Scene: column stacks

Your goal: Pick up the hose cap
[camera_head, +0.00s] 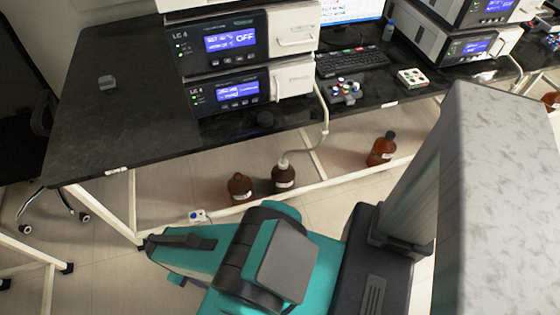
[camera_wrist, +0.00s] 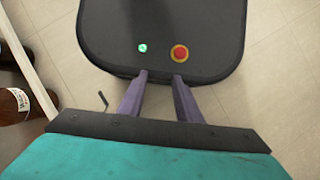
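The likely hose cap (camera_head: 283,163) is a small pale fitting on the neck of a brown bottle (camera_head: 284,180) under the bench. A pale hose (camera_head: 323,115) runs down to it from the lower LC 4 unit. The cap is small and its edges are hard to make out. In the wrist view my gripper (camera_wrist: 160,78) is open, with two purple-grey fingers apart and nothing between them. It points at my own dark base, away from the cap.
A second brown bottle (camera_head: 239,187) stands left of the hosed one, and another (camera_head: 381,149) farther right. A white bench rail (camera_head: 330,182) runs in front of the bottles. The black bench top (camera_head: 120,130) is above, with stacked LC 4 units (camera_head: 226,92). Tiled floor lies in front.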

